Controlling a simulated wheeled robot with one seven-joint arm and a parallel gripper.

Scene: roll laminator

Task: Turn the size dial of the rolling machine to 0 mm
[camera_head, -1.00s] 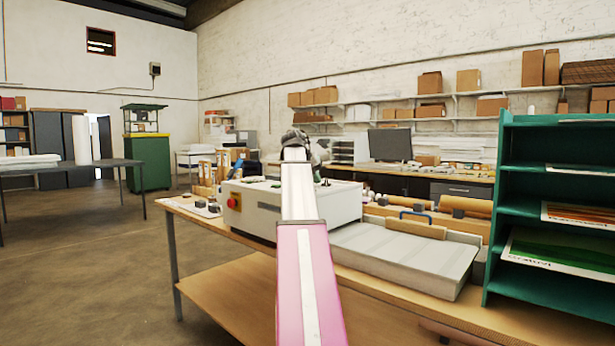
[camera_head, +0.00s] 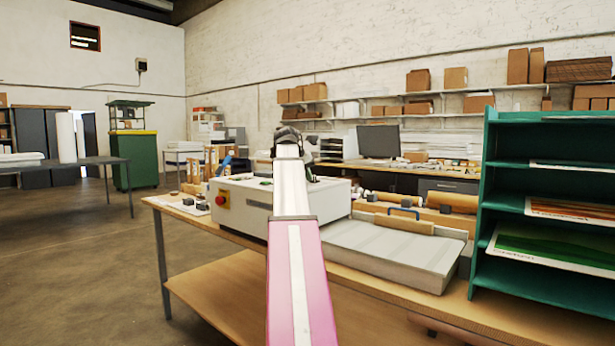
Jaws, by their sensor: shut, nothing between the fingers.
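My gripper (camera_head: 289,137) is a small dark shape at the far end of my pink and white arm, seen above the machine's top. Its fingers are shut and empty, and mostly hidden by the arm. I cannot tell whether it touches the machine.
A grey flat feed table (camera_head: 385,250) extends to the right of the machine. A green shelf rack (camera_head: 490,190) stands close on the right. Small dark items lie at the wooden table's left end (camera_head: 185,208). Open floor (camera_head: 80,260) is on the left.

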